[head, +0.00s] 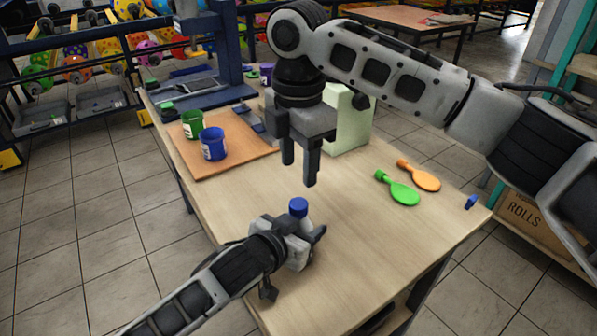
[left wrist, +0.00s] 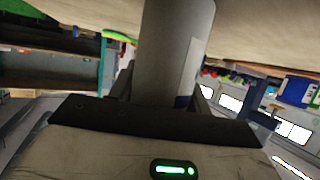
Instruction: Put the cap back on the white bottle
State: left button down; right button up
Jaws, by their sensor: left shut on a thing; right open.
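The white bottle shows in the left wrist view as a pale grey cylinder (left wrist: 174,48) with a label edge on its right. My left gripper (head: 309,240) is shut on it at the near part of the table. In the head view the gripper hides most of the bottle. A blue cap (head: 298,206) sits at the top of the bottle; I cannot tell how firmly it is seated. My right gripper (head: 300,168) is open and empty, pointing down, a little above the cap and apart from it. The right gripper is not seen in the left wrist view.
A green cup (head: 192,123) and a blue cup (head: 213,144) stand on a brown board (head: 222,166). A pale green box (head: 348,120) stands behind my right gripper. Green (head: 402,193) and orange (head: 420,177) paddle-shaped items lie to the right. A small blue piece (head: 471,202) is near the right edge.

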aim_at(299, 203)
jog(key=shift+f, duration=4.05)
jog(key=c, duration=1)
jog(key=o, duration=1.1)
jog(key=shift+c, duration=0.2)
jog(key=shift+r, duration=2.3)
